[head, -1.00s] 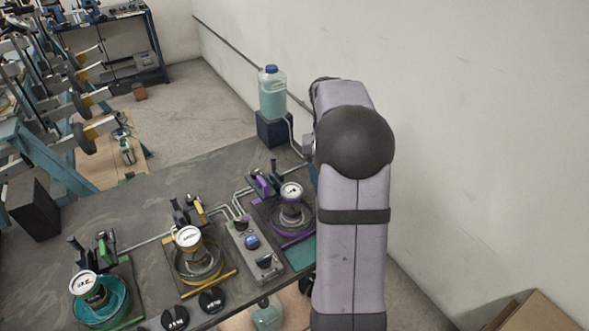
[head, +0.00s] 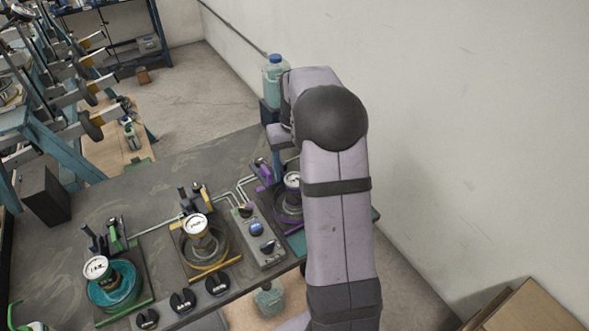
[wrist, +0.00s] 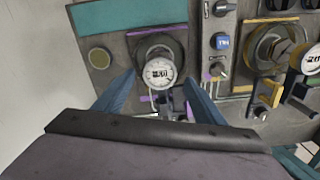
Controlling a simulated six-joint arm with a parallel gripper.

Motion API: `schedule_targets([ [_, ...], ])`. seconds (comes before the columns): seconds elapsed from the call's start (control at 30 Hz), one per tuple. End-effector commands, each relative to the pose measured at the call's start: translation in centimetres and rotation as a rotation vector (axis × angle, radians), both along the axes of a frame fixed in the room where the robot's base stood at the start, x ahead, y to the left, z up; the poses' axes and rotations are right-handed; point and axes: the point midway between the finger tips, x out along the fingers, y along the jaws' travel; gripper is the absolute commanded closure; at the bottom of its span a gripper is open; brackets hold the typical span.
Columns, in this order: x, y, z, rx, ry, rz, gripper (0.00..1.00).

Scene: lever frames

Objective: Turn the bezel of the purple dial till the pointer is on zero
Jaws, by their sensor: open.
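The purple dial (head: 292,180) is a white-faced round gauge at the right end of the bench, partly covered by my arm in the head view. In the wrist view, the dial (wrist: 158,73) faces the camera above a dark round base with purple strips. Its pointer is too small to read. My gripper (wrist: 160,80) is open, with one blue finger on each side of the dial in the picture. I see no contact, and cannot tell the height of the fingers over the bezel. In the head view, my arm hides most of the gripper.
A yellow-marked dial (head: 197,225) and a green-marked dial (head: 97,268) stand to the left. A grey control box (head: 258,238) with knobs sits beside the purple station. Purple-handled lever parts (head: 263,172) stand behind the dial. A bottle (head: 274,72) stands near the wall.

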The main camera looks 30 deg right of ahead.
Motion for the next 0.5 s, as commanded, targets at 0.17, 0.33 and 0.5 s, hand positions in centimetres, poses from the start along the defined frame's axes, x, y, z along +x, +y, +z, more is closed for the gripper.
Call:
schedule_targets([
  [0.17,0.0,0.0,-1.4,0.001,0.002,0.000,0.36],
  [0.33,0.0,0.0,-2.0,0.000,0.000,-0.001,0.36],
  [0.5,0.0,0.0,-2.0,0.000,0.000,-0.001,0.36],
])
